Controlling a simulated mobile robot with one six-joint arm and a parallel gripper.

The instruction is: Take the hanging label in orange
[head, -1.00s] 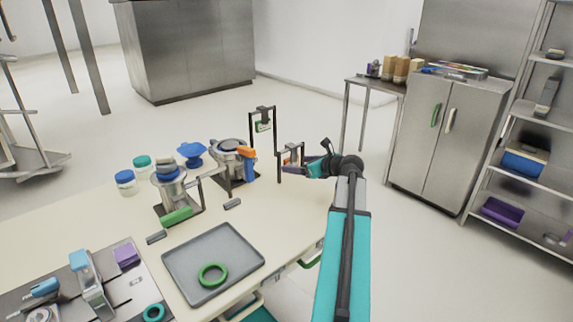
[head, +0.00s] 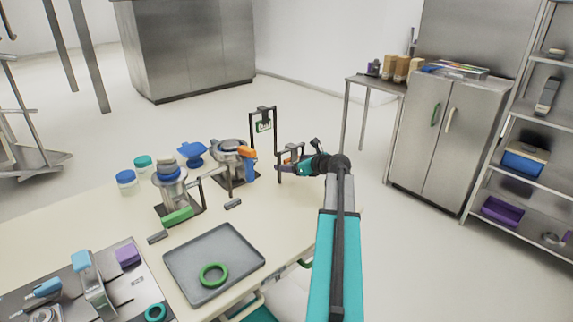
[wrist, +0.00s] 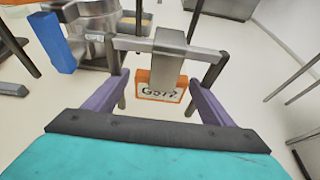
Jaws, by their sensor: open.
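The orange label (wrist: 142,90) hangs from a grey clip on a low dark frame (wrist: 211,55) in the wrist view. It has an orange border and a white face with dark characters. My gripper (wrist: 159,90) is open, with its two purple fingers on either side of the label and a gap to each. In the head view my gripper (head: 284,168) is at the low frame (head: 303,152) on the table's far right part.
A grey tray (head: 240,262) holds a green ring. The table's right front part is clear.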

